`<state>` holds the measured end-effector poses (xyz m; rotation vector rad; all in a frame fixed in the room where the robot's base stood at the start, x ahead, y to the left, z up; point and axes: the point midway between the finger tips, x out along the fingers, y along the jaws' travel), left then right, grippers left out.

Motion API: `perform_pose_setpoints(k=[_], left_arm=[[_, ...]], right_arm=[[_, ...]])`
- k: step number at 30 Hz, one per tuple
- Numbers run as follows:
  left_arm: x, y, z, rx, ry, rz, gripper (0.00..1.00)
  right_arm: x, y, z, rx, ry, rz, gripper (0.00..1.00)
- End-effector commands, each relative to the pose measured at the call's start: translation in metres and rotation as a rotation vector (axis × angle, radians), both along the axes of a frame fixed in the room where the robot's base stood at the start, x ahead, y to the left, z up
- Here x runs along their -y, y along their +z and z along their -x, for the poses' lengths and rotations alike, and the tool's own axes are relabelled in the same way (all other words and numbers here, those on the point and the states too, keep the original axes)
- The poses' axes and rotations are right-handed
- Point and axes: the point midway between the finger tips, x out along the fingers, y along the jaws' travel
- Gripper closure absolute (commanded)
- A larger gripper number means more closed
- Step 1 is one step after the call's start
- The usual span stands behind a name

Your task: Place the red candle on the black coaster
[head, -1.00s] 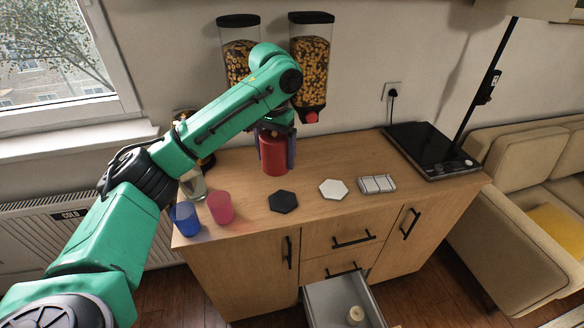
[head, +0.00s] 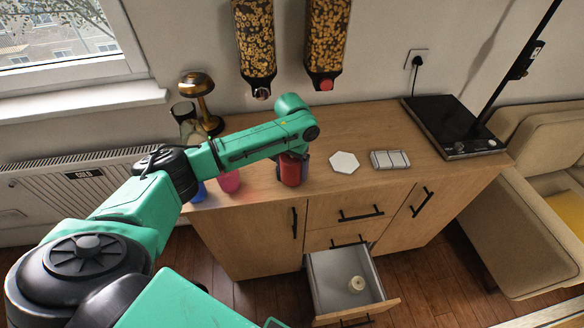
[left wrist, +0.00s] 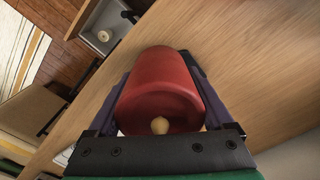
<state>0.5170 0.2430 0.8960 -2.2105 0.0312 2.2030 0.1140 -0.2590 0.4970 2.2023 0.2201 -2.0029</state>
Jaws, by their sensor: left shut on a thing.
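The red candle (head: 290,173) is held upright in my left gripper (head: 292,178), which is shut on it, over the front part of the wooden cabinet top. In the left wrist view the candle (left wrist: 163,82) sits between the two purple fingers of the gripper (left wrist: 165,90). The black coaster does not show in either view now; the candle and the arm cover the spot where it lay. I cannot tell whether the candle touches it. My right gripper is not in view.
A white hexagonal coaster (head: 344,162) and a grey-white sectioned block (head: 390,159) lie to the right. A pink cup (head: 229,182) and blue cup (head: 198,192) stand left, partly under my arm. An open drawer (head: 340,300) juts out below. A black hotplate-like slab (head: 450,128) is far right.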

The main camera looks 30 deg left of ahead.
Motion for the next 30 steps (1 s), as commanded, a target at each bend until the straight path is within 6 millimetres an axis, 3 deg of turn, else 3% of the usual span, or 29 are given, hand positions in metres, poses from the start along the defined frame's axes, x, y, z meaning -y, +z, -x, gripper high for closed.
perform_pose_setpoints(k=[8,9,10,20,30], left_arm=[[0.000,-0.002,0.000,0.002,0.000,0.001,0.93],[0.000,-0.003,0.000,0.001,0.000,0.000,0.07],[0.000,-0.003,0.000,0.001,0.000,0.000,0.00],[0.000,0.007,-0.001,0.003,0.001,0.001,0.00],[0.000,0.092,-0.001,0.005,0.000,0.002,0.00]], right_arm=[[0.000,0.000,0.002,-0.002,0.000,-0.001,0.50],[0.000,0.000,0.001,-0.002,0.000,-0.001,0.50],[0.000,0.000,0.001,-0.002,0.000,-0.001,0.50],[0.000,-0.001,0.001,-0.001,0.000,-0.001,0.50],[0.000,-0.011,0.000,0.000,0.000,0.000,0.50]])
